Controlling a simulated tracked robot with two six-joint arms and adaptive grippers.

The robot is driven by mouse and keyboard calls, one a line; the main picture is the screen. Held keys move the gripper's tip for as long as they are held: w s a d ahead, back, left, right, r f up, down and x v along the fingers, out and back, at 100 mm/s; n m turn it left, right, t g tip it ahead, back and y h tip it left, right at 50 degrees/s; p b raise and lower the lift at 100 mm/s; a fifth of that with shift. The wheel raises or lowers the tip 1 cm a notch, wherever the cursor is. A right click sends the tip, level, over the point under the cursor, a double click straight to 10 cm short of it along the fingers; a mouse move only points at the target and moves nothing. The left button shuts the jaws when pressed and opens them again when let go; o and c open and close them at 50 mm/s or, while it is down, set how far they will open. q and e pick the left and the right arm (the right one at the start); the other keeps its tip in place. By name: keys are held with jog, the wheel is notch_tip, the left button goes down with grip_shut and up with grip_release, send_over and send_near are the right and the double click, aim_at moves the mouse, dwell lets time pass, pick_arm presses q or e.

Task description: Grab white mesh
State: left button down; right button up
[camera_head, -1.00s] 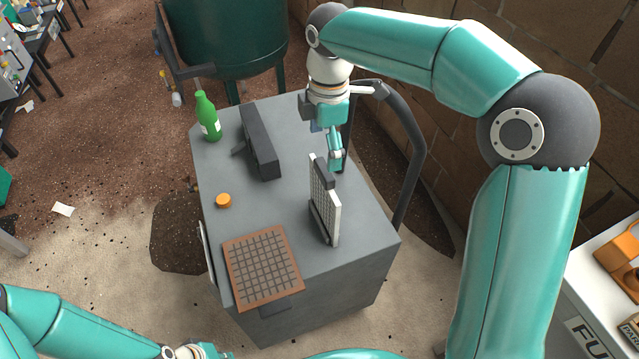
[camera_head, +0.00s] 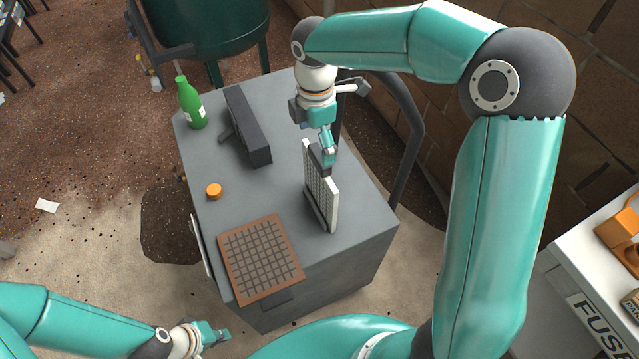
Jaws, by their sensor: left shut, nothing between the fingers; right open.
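The white mesh (camera_head: 322,190) is a thin white panel with a grid face. It stands upright in a dark holder on the grey cart top, right of the middle. My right gripper (camera_head: 327,162) points down at the mesh's upper far edge, at its dark top piece; it is open, and whether its fingers straddle the edge or touch it is hard to tell. My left gripper (camera_head: 222,336) is at the lower left, in front of the cart and away from the mesh, shut and empty.
The grey cart (camera_head: 215,160) also bears a brown-framed grid panel (camera_head: 228,263) lying flat, an orange cap (camera_head: 214,191), a dark block-like stand (camera_head: 247,125) and a green bottle (camera_head: 191,104). A black curved handle (camera_head: 412,130) rises at the right. The middle of the cart top is clear.

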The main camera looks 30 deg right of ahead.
aim_at(319, 155)
jog(key=shift+d+f+p, duration=0.2)
jog(key=shift+f, duration=1.25)
jog(key=shift+d+f+p, duration=0.15)
jog(key=shift+f+p, duration=0.05)
jog(key=shift+f, duration=1.2)
jog(key=c, duration=1.5)
jog(key=shift+o, duration=0.2)
jog(key=shift+r, duration=0.2)
